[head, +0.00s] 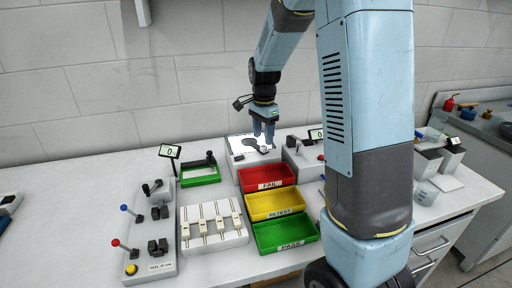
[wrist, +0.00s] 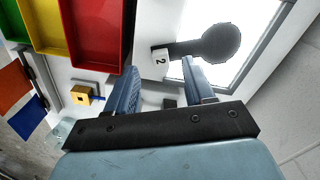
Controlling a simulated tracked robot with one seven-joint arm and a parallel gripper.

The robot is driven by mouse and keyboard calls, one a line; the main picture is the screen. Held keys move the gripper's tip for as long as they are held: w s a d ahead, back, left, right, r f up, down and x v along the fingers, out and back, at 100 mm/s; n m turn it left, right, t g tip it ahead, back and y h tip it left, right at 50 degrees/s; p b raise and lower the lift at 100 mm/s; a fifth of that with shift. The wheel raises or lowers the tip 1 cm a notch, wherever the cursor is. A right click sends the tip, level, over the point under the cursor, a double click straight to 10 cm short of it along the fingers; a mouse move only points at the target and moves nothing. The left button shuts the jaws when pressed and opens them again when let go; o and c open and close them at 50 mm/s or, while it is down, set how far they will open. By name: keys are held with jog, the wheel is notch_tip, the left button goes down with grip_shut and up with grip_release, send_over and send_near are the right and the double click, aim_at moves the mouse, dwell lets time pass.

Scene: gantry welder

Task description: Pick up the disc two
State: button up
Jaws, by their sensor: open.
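Disc two is a dark round disc (wrist: 221,43) with a short dark stem and a white tag (wrist: 161,57) marked "2". It lies on a bright white panel (wrist: 262,22), with its tag end at the panel's edge. In the head view the disc (head: 251,141) is a small dark shape on the white box (head: 238,161). My gripper (wrist: 160,66) is open, its two blue fingers apart, with the tag showing between the fingertips in the wrist view. In the head view my gripper (head: 264,140) points down over the box. I cannot tell whether the fingers touch anything.
Red FAIL (head: 267,188), yellow RETEST (head: 273,216) and green PASS (head: 285,248) trays stand in front of the box. A grey unit (head: 300,158) stands close on its right. A green-framed fixture (head: 200,179) and a white slotted block (head: 212,243) are to the left.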

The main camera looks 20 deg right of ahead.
aim_at(263, 147)
jog(key=shift+w+f, duration=0.1)
jog(key=shift+f, duration=2.15)
jog(key=shift+c, duration=0.4)
grip_shut()
